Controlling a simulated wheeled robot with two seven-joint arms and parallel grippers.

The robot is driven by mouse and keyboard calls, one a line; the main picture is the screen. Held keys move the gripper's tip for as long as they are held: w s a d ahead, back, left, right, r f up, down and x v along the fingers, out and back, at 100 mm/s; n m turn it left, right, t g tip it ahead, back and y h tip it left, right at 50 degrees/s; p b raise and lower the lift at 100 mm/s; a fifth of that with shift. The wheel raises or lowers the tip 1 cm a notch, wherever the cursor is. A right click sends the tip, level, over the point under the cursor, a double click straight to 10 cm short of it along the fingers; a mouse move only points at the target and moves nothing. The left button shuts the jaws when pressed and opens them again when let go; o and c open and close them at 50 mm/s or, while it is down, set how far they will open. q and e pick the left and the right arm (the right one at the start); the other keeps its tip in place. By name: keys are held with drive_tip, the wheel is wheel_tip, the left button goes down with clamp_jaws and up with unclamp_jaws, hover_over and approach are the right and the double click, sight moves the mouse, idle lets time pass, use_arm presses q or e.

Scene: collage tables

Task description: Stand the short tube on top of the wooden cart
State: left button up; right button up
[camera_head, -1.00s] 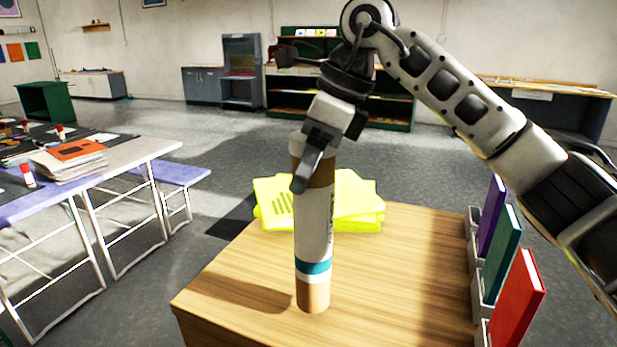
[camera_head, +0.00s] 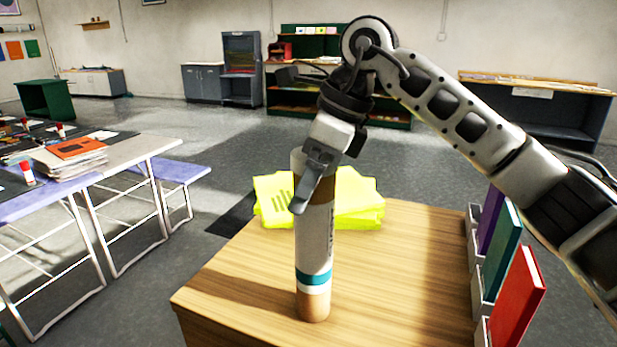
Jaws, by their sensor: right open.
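The short tube (camera_head: 314,240), white with a teal band and brown ends, is upright on the wooden cart top (camera_head: 400,270). Its lower end appears to rest on the wood, near the front edge. My right gripper (camera_head: 312,180) is open at the tube's upper part, with one finger in front of it. The other finger is mostly hidden, so I cannot tell whether either touches the tube. My left gripper is out of view.
Yellow folded cloth or packets (camera_head: 358,205) lie at the cart's back edge. A red book (camera_head: 518,300), a teal one (camera_head: 503,252) and a purple one stand in holders along its right side. A table (camera_head: 120,155) with papers (camera_head: 70,160) stands at left.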

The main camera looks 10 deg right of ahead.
drive_tip(key=v, duration=1.2)
drive_tip(key=shift+s, duration=0.1)
